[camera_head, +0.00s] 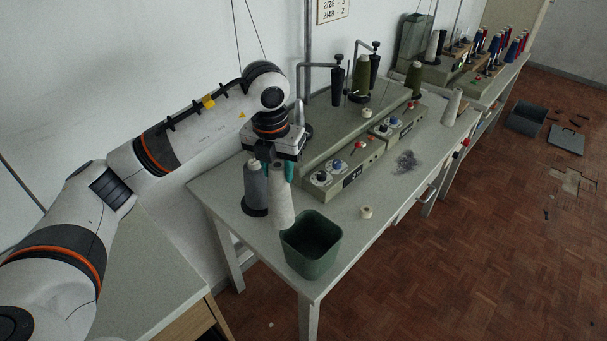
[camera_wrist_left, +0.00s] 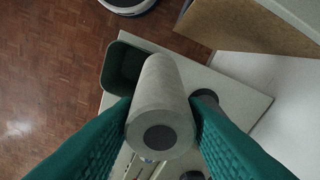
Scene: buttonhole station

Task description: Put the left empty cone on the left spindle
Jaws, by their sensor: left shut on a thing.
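My left gripper (camera_head: 279,168) is shut on a pale grey cone (camera_head: 281,203), near the left end of the table. The cone also shows between the green fingers in the wrist view (camera_wrist_left: 160,95), its dark round end facing the camera. In the head view it overlaps a darker grey cone (camera_head: 255,184) on a black base (camera_head: 254,209); whether the two touch is unclear. A dark round piece (camera_head: 306,130) shows behind the gripper, partly hidden; I cannot tell if it belongs to the left spindle. My right gripper is not in view.
A dark green bin (camera_head: 310,263) stands at the table's front left corner, close to the held cone. A machine (camera_head: 345,178) with knobs, a small white spool (camera_head: 366,212), grey fluff (camera_head: 407,161) and another pale cone (camera_head: 452,107) are farther right. The front strip of table is mostly clear.

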